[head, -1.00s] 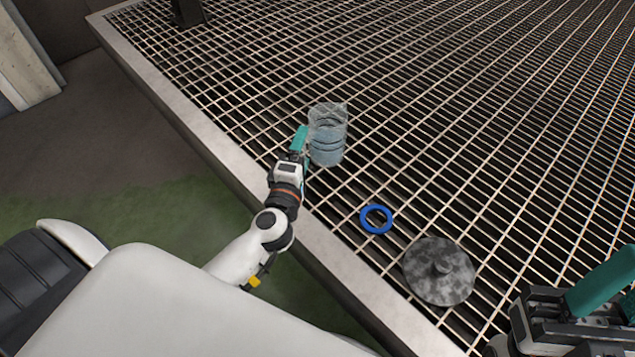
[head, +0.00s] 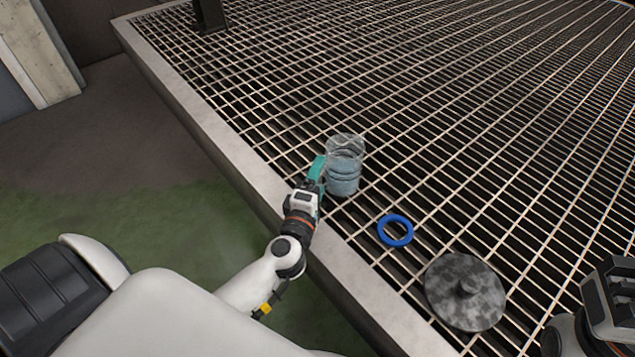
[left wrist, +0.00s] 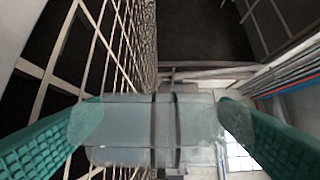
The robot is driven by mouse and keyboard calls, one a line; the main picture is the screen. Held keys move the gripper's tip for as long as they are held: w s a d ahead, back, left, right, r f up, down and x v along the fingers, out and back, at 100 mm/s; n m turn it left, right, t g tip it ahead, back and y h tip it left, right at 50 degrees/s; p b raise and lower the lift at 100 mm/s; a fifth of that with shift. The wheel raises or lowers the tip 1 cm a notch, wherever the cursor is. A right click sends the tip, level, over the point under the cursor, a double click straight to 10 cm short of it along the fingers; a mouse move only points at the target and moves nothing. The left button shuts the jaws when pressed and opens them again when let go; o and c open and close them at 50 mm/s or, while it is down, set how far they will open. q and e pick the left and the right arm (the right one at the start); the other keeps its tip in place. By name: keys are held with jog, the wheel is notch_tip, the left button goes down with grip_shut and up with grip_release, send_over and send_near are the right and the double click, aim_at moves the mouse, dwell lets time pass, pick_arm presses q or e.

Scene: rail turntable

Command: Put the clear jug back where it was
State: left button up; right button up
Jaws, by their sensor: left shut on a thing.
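The clear jug (head: 344,165), see-through with bluish ribbed sides, stands upright in the head view at or just above the metal grating. My left gripper (head: 321,177), with teal fingers, is shut on its side. In the left wrist view the jug (left wrist: 160,128) spans the space between the two teal fingers, touching both. Whether its base touches the grating I cannot tell. My right gripper (head: 612,300) shows only in part at the right edge of the head view; its fingers are not clearly seen.
A blue ring (head: 395,230) lies on the grating (head: 460,150) to the right of and nearer than the jug. A pale metal edge (head: 240,165) borders the grating. Grating behind the jug is clear.

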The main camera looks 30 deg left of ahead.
pick_arm(q)
jog(key=shift+f, duration=0.15)
jog(key=o, duration=1.3)
